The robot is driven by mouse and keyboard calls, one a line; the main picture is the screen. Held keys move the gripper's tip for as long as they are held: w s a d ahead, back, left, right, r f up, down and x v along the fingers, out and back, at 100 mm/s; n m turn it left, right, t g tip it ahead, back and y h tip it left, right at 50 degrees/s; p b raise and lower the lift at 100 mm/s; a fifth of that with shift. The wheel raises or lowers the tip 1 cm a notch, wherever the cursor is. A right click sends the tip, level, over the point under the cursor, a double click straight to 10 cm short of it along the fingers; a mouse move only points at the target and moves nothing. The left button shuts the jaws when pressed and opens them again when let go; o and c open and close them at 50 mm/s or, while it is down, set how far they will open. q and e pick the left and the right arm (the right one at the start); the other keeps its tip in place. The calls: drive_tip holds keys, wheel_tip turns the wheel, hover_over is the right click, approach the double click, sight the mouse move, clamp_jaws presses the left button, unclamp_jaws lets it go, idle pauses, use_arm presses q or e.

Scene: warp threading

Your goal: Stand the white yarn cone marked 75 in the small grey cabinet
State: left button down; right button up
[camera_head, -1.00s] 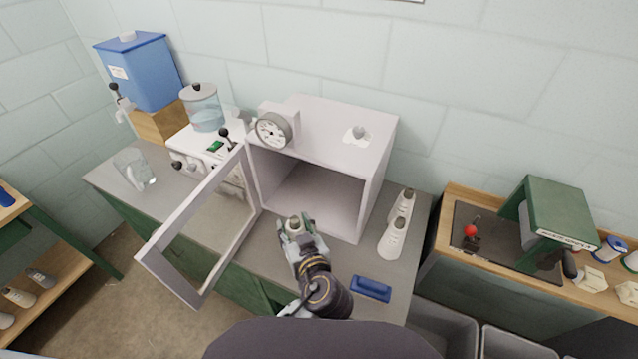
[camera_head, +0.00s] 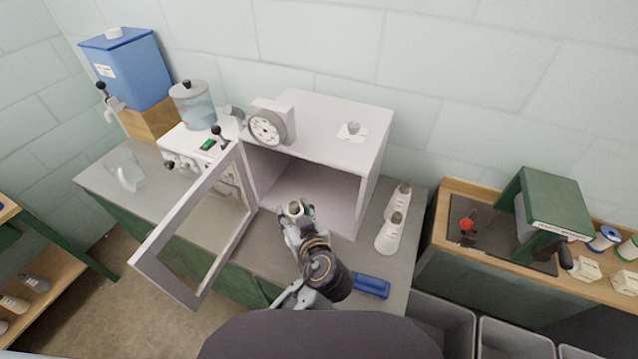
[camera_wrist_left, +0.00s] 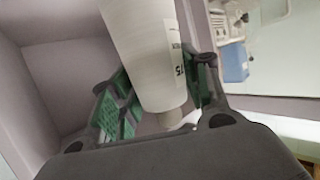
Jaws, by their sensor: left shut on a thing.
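The white yarn cone marked 75 (camera_wrist_left: 150,60) is between the green-padded fingers of my left gripper (camera_wrist_left: 160,95) in the left wrist view. In the head view only the cone's tip (camera_head: 295,208) shows, above my left gripper (camera_head: 296,218), which is shut on it. The gripper is at the open front of the small grey cabinet (camera_head: 335,118), near its floor edge. The cabinet's interior (camera_head: 320,185) looks empty. Its glass-paned door (camera_head: 170,285) stands open to the left. The cone's base is hidden in the head view. My right gripper is not in view.
A blue block-like object (camera_head: 371,285) lies at the bench's front right. A round dial gauge (camera_head: 266,128) sits at the cabinet's upper left. Grey bins (camera_head: 440,325) stand below on the right.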

use_arm(q)
drive_tip(key=w+d+b, duration=0.1)
drive_tip(key=w+d, duration=0.2)
drive_tip(key=w, duration=0.4)
drive_tip(key=w+d+b, duration=0.1)
drive_tip(key=w+d, duration=0.2)
drive_tip(key=w, duration=0.4)
drive_tip(key=shift+w, duration=0.15)
drive_tip(key=shift+f, duration=0.1)
wheel_tip(320, 180, down, 3)
drive_tip(key=shift+f+b, duration=0.15)
drive_tip(key=shift+b, duration=0.95)
drive_tip(key=c, duration=0.7)
unclamp_jaws()
